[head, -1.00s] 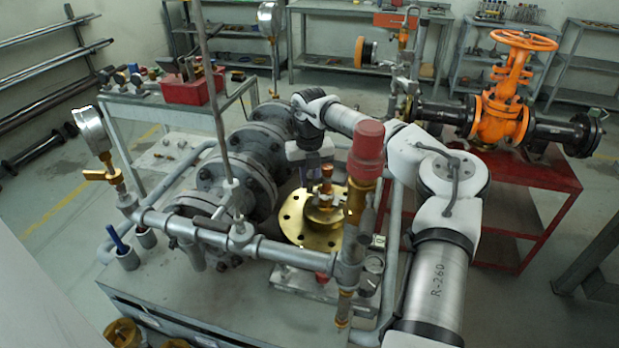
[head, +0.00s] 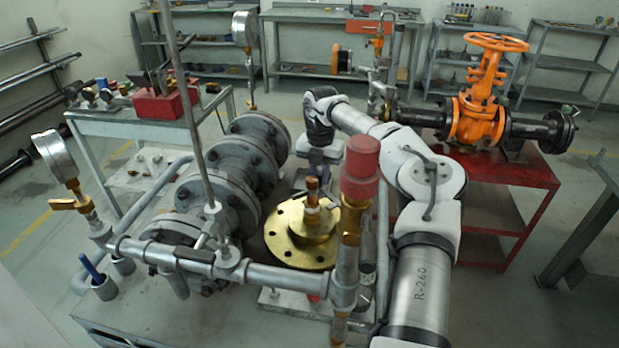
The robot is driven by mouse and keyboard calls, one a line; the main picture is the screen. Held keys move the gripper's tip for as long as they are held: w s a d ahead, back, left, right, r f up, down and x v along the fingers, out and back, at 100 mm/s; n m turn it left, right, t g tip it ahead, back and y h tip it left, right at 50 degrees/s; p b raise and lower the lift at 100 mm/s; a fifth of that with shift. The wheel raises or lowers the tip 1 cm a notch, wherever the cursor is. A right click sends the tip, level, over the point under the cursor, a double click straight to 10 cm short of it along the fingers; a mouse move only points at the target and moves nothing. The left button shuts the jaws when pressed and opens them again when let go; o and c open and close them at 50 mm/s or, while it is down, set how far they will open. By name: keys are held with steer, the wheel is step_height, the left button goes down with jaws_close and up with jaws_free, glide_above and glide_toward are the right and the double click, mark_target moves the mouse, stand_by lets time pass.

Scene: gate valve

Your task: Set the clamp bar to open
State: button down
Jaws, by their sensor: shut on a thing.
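A round brass flange (head: 285,244) with bolt holes lies near the middle of the pipe stand. A copper-coloured fitting (head: 312,190) stands upright on its hub. My gripper (head: 315,172) reaches down from behind, right at the top of this fitting. It is shut on the fitting, though the fingertips are small and partly hidden. I cannot make out the clamp bar as a separate part or read its position; it may belong to this fitting. A red-capped brass valve (head: 361,170) stands in front on the right and hides part of the flange.
A grey pipe (head: 290,278) crosses in front of the flange. Dark bolted flanges (head: 212,190) stand close on the left, beside a thin upright rod (head: 185,110). A pressure gauge (head: 54,157) is far left. An orange gate valve (head: 478,118) sits on a red table behind.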

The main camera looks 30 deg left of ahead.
steer(key=shift+w+d+r+m, duration=0.1)
steer(key=shift+w+d+m, duration=0.95)
steer(key=shift+w+m, duration=0.3)
steer(key=c, duration=1.3)
jaws_free()
step_height(320, 180, up, 14)
steer(key=p, duration=0.5)
